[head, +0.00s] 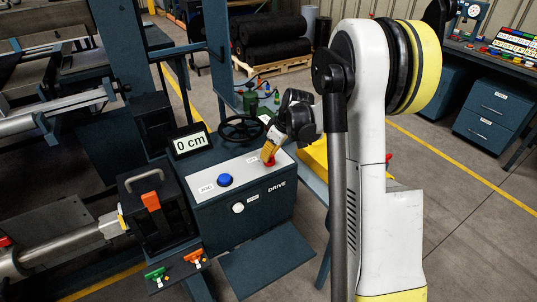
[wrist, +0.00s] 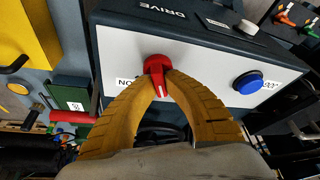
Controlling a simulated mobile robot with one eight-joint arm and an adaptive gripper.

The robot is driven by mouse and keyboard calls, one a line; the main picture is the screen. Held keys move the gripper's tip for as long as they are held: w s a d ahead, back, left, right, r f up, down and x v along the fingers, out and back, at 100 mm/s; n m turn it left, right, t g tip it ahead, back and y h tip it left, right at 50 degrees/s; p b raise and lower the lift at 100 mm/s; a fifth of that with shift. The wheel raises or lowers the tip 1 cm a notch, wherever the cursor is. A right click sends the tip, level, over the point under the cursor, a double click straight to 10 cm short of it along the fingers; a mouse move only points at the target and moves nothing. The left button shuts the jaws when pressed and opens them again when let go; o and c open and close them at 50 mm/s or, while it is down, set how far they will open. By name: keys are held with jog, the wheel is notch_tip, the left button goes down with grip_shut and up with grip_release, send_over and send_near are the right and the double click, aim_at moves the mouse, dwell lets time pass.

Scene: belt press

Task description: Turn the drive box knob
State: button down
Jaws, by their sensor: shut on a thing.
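The drive box (head: 236,222) is a dark blue-grey cabinet with a light sloped top panel and the word DRIVE on its front. In the wrist view, its red knob (wrist: 156,66) has a white pointer line and sits between my two yellow finger tips. My gripper (wrist: 160,88) is shut on the red knob, with a fingertip on each side. In the head view, my gripper (head: 268,151) reaches down to the panel's right end, and a little of the red knob (head: 271,161) shows below it. A label beside the knob is partly covered by a finger.
A blue button (head: 225,180) is on the same panel, left of my gripper in the head view. A black unit with an orange lever (head: 151,201) is at the left.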

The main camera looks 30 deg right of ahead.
jog(key=shift+n+g+y, duration=0.5)
jog(key=shift+n+y, duration=0.1)
jog(key=shift+n, duration=1.3)
jog(key=shift+s, duration=0.1)
jog(key=shift+a, duration=0.1)
jog(key=c, duration=1.4)
grip_release()
jog(key=shift+c, duration=0.2)
jog(key=shift+r, duration=0.1)
jog(key=v, duration=1.1)
jog(key=shift+d+r, duration=0.25)
jog(key=shift+r, duration=0.05)
jog(key=shift+s, duration=0.1)
